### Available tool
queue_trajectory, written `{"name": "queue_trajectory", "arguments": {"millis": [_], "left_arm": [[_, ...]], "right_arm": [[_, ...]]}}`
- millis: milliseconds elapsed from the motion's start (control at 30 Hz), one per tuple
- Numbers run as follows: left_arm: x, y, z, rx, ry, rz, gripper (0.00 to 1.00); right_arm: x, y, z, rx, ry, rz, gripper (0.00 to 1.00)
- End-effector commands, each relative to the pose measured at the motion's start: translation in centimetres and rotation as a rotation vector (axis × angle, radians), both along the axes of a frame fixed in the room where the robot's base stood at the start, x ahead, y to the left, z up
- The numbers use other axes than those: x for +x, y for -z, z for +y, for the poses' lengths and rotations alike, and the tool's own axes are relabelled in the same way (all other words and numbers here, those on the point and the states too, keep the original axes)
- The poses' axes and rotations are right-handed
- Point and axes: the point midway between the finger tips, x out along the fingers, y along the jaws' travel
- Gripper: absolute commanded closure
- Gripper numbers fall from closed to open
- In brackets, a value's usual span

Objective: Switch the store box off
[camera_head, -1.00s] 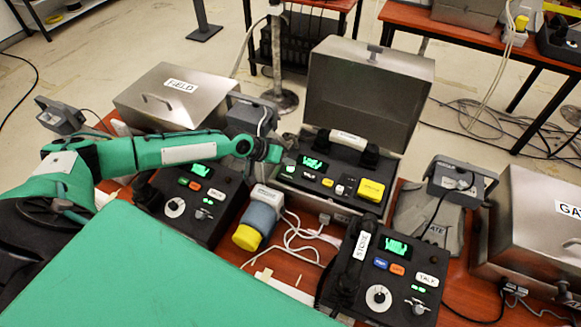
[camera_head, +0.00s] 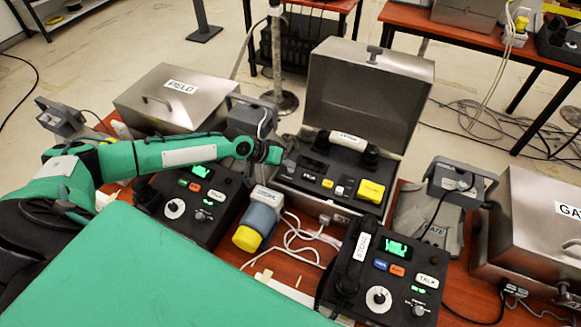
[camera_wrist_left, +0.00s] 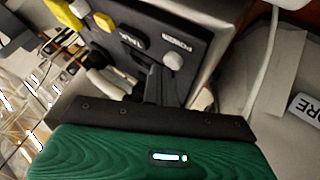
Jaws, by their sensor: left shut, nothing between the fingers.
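An open metal box (camera_head: 318,197) stands in the middle with its lid raised, a dark screen (camera_head: 314,164), a yellow block (camera_head: 371,191) and small buttons on its black panel. My left gripper (camera_head: 284,160) is shut and empty at the panel's left edge. In the left wrist view my left gripper (camera_wrist_left: 165,88) is close to a pale knob (camera_wrist_left: 173,62) beside a label reading POWER; I cannot tell whether they touch. My right gripper is not in view.
A phone with a handset marked STORE (camera_head: 361,246) stands at front right, its screen lit green. Another phone (camera_head: 186,206) lies under my left arm. A closed FIELD box (camera_head: 177,96) is at left, another closed box (camera_head: 533,222) at right. Cables and a yellow-ended cylinder (camera_head: 257,220) lie between.

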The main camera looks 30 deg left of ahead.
Motion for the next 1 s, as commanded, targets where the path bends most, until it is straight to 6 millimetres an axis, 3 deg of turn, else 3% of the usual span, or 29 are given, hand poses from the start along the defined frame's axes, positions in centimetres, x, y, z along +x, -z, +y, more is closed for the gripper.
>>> {"name": "queue_trajectory", "arguments": {"millis": [367,1000], "left_arm": [[0.0,-0.5,0.0,0.0,0.0,0.0,1.0],[0.0,-6.3,0.0,0.001,0.001,-0.001,1.0]], "right_arm": [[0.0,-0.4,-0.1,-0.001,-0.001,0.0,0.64],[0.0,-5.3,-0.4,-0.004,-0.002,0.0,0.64]]}}
